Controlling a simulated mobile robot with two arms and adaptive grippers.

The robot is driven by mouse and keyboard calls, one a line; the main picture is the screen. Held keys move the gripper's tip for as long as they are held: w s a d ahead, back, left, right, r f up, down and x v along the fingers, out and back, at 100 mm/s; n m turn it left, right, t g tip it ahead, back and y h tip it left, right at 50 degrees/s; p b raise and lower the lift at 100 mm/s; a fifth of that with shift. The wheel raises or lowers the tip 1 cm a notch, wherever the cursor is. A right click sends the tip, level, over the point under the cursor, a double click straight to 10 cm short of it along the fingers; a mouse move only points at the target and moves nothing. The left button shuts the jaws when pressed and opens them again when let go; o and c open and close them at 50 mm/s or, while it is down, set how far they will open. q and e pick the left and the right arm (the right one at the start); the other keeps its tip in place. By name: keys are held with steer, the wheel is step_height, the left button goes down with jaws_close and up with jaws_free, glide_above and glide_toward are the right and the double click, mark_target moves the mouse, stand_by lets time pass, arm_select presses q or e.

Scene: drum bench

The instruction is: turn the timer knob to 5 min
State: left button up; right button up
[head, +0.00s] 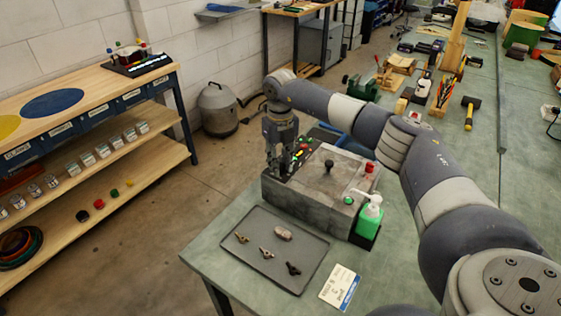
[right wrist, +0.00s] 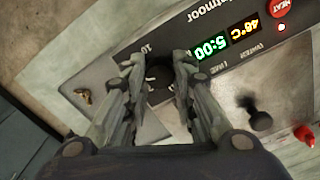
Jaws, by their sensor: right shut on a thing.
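The timer knob (right wrist: 158,86) is a dark round knob on the control panel of a grey box-shaped unit (head: 318,195). My right gripper (head: 282,168) reaches down to the panel at the unit's left side. In the right wrist view the gripper (right wrist: 159,70) has one finger on each side of the knob and is shut on it. A "10" mark shows near the knob; the knob's pointer is hidden. My left gripper is not in view.
A black tray (head: 262,275) with small metal parts lies in front of the unit. A green pump bottle (head: 369,222) and a white card (head: 340,287) are nearby. A black knob (right wrist: 260,118) and a red knob (right wrist: 304,135) stand on the unit's top.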

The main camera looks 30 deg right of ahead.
steer(key=shift+w+r+m, duration=0.2)
steer(key=shift+m, duration=0.4)
steer(key=o, duration=0.9)
steer(key=shift+o, duration=0.9)
steer(key=shift+s+f, duration=0.1)
step_height(320, 180, up, 12)
steer(key=shift+f, duration=0.1)
